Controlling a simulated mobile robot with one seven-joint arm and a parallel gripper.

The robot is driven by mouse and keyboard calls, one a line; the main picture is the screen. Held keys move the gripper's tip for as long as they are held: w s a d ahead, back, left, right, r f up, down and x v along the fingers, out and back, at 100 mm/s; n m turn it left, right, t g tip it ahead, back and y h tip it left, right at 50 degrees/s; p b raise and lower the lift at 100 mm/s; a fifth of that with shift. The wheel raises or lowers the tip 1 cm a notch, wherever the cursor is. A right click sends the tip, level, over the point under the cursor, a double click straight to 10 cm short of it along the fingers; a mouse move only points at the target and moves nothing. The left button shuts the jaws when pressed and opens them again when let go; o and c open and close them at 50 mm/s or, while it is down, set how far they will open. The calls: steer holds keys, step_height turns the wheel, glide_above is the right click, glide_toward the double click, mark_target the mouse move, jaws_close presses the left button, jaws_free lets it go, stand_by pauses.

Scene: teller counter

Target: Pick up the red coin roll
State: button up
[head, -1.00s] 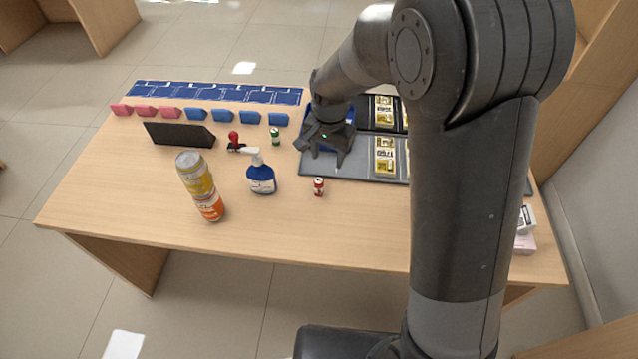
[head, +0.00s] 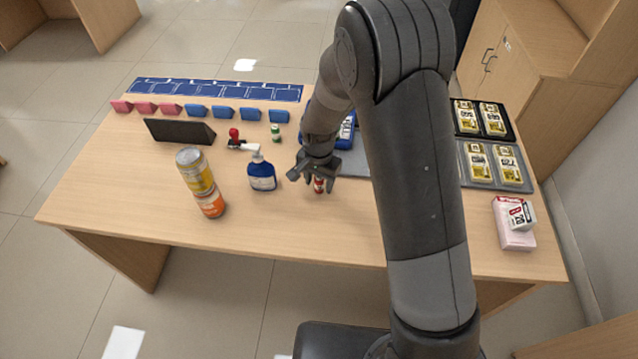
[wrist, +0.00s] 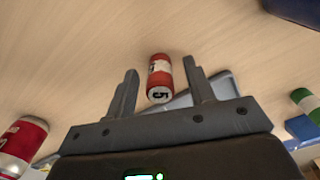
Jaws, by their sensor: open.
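The red coin roll (head: 319,186) stands on the counter in the head view, partly hidden by my gripper. In the wrist view the red coin roll (wrist: 160,78) shows its white band and an end marked 5. It lies between the two fingers in the picture, with a gap on each side. My gripper (head: 316,180) is open and empty, low over the roll; its fingers also show in the wrist view (wrist: 163,85).
A red-and-white cylinder (wrist: 22,140) is at the wrist view's left.

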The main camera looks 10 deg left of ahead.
steer(key=shift+f, duration=0.6)
steer(key=shift+c, duration=0.4)
jaws_close()
